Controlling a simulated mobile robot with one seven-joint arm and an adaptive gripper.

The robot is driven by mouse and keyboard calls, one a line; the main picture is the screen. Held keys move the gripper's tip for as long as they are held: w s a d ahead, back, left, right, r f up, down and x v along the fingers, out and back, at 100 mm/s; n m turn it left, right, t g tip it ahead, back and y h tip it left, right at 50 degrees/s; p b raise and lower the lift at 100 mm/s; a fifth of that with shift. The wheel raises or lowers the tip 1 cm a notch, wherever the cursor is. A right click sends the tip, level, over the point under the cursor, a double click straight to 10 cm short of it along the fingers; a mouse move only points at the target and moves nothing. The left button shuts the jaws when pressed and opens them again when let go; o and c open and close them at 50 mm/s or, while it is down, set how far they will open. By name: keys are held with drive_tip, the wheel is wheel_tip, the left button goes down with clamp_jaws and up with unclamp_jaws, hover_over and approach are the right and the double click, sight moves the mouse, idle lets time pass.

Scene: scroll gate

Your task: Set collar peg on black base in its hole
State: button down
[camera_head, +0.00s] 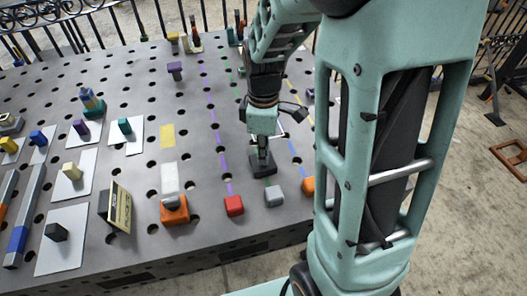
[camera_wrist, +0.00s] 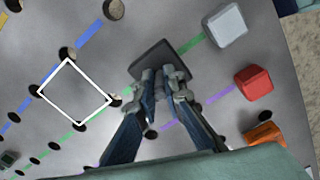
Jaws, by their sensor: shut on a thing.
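The black base (camera_wrist: 158,58) is a dark square block at the top middle of the wrist view. It also shows below my gripper in the head view (camera_head: 262,165), on or just above the grey table. My gripper (camera_wrist: 165,82) is directly over the base, and in the head view it points down (camera_head: 262,142). It is shut on the collar peg at the base. The fingers hide most of the peg, so its collar and lower end cannot be made out. I cannot tell whether peg and base touch the table.
The grey table (camera_head: 200,115) has many round holes and coloured lines. A white square outline (camera_wrist: 75,93) lies beside the base. A red block (camera_head: 234,205), a grey block (camera_head: 274,196) and an orange block (camera_wrist: 265,135) stand near the front edge. Several pegs on white cards stand left.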

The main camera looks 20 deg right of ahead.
drive_tip(key=shift+f, duration=0.35)
drive_tip(key=c, duration=2)
unclamp_jaws()
drive_tip(key=shift+o, duration=0.2)
drive_tip(key=shift+r, duration=0.1)
